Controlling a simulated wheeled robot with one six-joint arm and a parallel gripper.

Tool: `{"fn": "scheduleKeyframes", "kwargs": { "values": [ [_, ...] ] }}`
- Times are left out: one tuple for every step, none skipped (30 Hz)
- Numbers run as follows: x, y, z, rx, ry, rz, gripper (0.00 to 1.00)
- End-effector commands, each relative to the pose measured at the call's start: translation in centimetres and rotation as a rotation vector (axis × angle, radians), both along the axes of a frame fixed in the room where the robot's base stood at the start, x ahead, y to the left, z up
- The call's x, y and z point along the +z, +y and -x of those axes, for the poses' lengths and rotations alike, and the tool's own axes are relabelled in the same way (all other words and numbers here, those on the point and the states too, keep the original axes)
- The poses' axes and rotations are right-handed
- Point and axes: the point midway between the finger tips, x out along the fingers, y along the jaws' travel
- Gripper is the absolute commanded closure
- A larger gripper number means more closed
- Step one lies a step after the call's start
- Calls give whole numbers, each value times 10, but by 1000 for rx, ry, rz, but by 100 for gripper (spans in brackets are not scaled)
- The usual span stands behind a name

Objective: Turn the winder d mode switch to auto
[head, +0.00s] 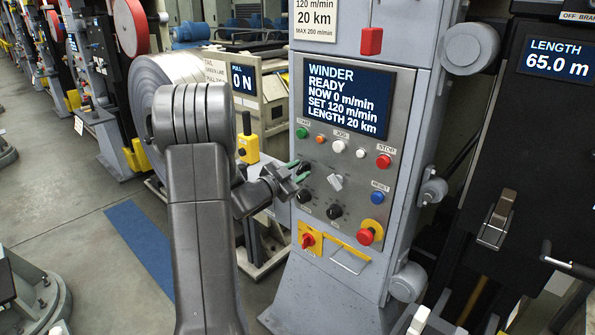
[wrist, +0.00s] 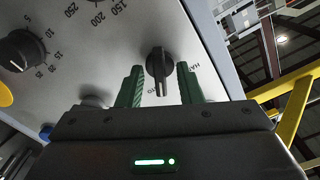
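The winder panel (head: 318,235) carries a black rotary switch (head: 305,169) at its left side, partly hidden by my gripper in the head view. In the wrist view the black switch (wrist: 160,68) shows clearly, its lever pointing down in the picture. A label beginning "HA" stands to its right; other lettering below is mostly hidden by my gripper. My gripper (head: 296,171) is at the panel face. Its green fingers stand on either side of the switch (wrist: 163,88), with a visible gap on each side, so it is open.
The display (head: 345,97) reads WINDER READY.

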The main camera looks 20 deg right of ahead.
Motion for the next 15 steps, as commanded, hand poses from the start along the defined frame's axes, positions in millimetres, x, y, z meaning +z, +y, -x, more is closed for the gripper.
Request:
{"fn": "scheduleKeyframes", "kwargs": {
  "values": [
    [0, 0, 0, 0, 0, 0, 67],
    [0, 0, 0, 0, 0, 0, 67],
    [0, 0, 0, 0, 0, 0, 67],
    [0, 0, 0, 0, 0, 0, 67],
    [0, 0, 0, 0, 0, 0, 67],
    [0, 0, 0, 0, 0, 0, 75],
    [0, 0, 0, 0, 0, 0, 81],
    [0, 0, 0, 0, 0, 0, 87],
    [0, 0, 0, 0, 0, 0, 95],
    [0, 0, 0, 0, 0, 0, 100],
    [0, 0, 0, 0, 0, 0, 100],
    [0, 0, 0, 0, 0, 0, 100],
    [0, 0, 0, 0, 0, 0, 100],
    [0, 0, 0, 0, 0, 0, 100],
    [0, 0, 0, 0, -3, -1, 100]
  ]
}}
